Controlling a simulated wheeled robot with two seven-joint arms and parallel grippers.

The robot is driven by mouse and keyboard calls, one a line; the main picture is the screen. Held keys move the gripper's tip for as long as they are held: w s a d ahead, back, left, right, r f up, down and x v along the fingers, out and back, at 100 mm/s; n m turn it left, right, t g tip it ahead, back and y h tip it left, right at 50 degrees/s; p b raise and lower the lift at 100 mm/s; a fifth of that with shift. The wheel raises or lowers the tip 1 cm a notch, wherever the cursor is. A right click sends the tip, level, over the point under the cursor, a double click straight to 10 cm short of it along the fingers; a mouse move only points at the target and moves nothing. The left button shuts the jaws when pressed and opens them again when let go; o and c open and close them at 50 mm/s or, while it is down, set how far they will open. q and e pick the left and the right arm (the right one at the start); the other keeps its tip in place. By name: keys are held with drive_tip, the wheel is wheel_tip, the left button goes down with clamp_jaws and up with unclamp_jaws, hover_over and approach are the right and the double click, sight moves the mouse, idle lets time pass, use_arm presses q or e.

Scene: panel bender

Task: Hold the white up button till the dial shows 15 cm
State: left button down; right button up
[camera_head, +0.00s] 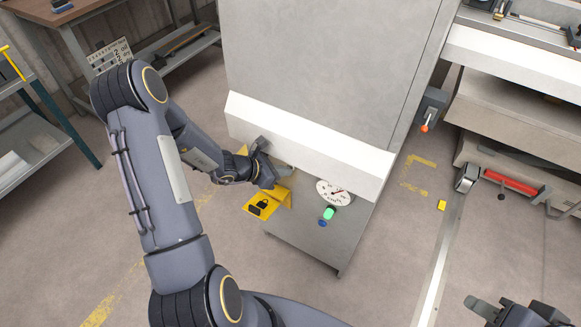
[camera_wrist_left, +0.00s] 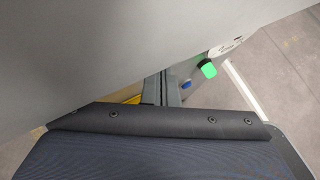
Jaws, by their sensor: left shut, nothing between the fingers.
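The white dial (camera_head: 335,193) with a red needle is on the front of the grey cabinet, under the sloping white ledge; its reading is too small to make out. In the left wrist view only the edge of the dial (camera_wrist_left: 228,47) shows. Below it are a green button (camera_head: 329,214) and a blue button (camera_head: 322,223). I cannot see the white up button; my left gripper covers part of the panel left of the dial. My left gripper (camera_head: 288,173) is shut and empty, its tips close to the panel; contact is unclear. My right gripper (camera_head: 500,309) is at the lower right, partly cut off.
The white ledge (camera_head: 310,142) overhangs the panel. A grey box with an orange-tipped lever (camera_head: 425,127) is on the right. Shelves and a workbench stand at the left; floor in front is clear.

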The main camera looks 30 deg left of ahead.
use_arm(q)
drive_tip(key=s, duration=0.1)
drive_tip(key=s+b, duration=0.1)
drive_tip(key=s, duration=0.3)
drive_tip(key=shift+s+a+f+b, duration=0.2)
drive_tip(key=shift+a+b, duration=0.1)
drive_tip(key=shift+b, duration=0.1)
idle(2.4)
